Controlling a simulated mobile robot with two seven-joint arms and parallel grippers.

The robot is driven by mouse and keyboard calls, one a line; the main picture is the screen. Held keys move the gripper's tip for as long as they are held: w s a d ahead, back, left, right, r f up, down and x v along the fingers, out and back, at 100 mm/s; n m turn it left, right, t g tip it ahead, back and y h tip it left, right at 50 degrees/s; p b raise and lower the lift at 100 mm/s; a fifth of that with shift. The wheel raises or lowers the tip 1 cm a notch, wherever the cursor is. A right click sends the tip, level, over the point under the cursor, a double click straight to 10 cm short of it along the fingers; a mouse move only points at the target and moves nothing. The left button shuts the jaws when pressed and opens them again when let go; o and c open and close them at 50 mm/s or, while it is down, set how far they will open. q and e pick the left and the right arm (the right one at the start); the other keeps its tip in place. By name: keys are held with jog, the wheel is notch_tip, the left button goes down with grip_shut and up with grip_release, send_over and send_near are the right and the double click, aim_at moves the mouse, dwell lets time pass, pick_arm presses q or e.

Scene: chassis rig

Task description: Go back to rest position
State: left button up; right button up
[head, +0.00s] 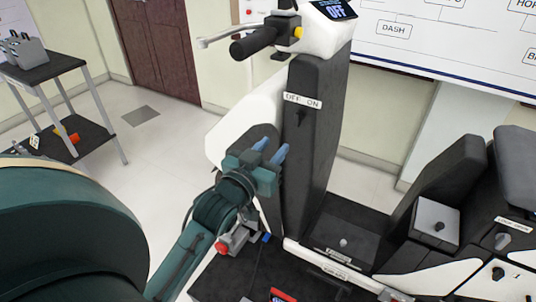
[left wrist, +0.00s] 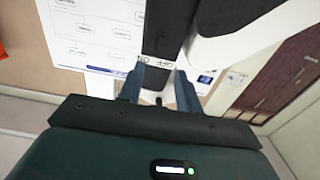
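My left gripper (head: 272,149) is in the middle of the head view, in front of the dark column (head: 318,130) of the chassis rig. Its two blue fingers are apart with nothing between them. In the left wrist view the fingers (left wrist: 160,78) stand apart on either side of a small black switch (left wrist: 158,100), which appears beyond them. In the head view this switch (head: 300,117) is under an OFF/ON label (head: 302,101), above and right of the fingertips. The display (head: 335,10) on top reads OFF. My right gripper is not in view.
A handlebar with a black grip (head: 253,46) sticks out left above my left gripper. A black seat and panel with knobs (head: 437,222) are at the right. A small table (head: 48,66) stands at the far left. Open floor (head: 150,160) lies between it and the rig.

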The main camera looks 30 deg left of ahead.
pick_arm(q)
jog(key=shift+s, duration=0.7)
